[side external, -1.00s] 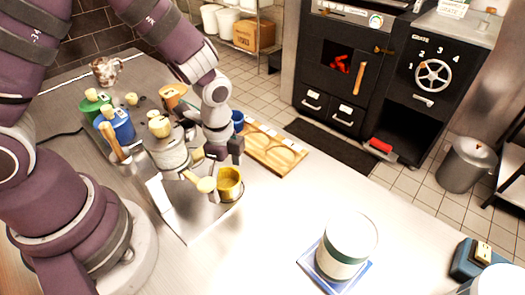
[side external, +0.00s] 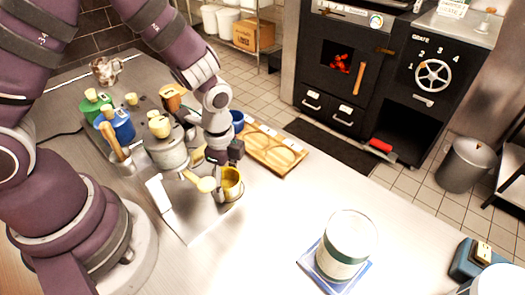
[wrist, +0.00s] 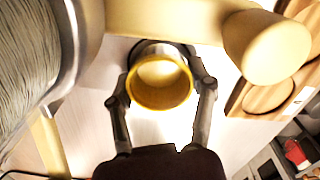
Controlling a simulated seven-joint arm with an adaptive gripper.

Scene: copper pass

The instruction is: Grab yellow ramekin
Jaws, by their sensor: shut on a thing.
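The yellow ramekin (side external: 230,184) stands upright under the spout side of a grey machine with cream knobs. In the wrist view the ramekin (wrist: 160,84) is seen from above, with a yellow rim and a pale, empty-looking inside. My gripper (side external: 229,181) is lowered around it in the side view. In the wrist view my gripper (wrist: 160,86) has one finger on each side of the ramekin, shut on its wall. The side view does not show clearly whether the ramekin's base touches the metal plate.
The grey machine (side external: 169,152) with its cream handle (side external: 204,184) is close to my gripper. A wooden tray (side external: 272,152) lies behind to the right. A white tin (side external: 346,244) stands on a blue-edged mat at front right. The counter between is clear.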

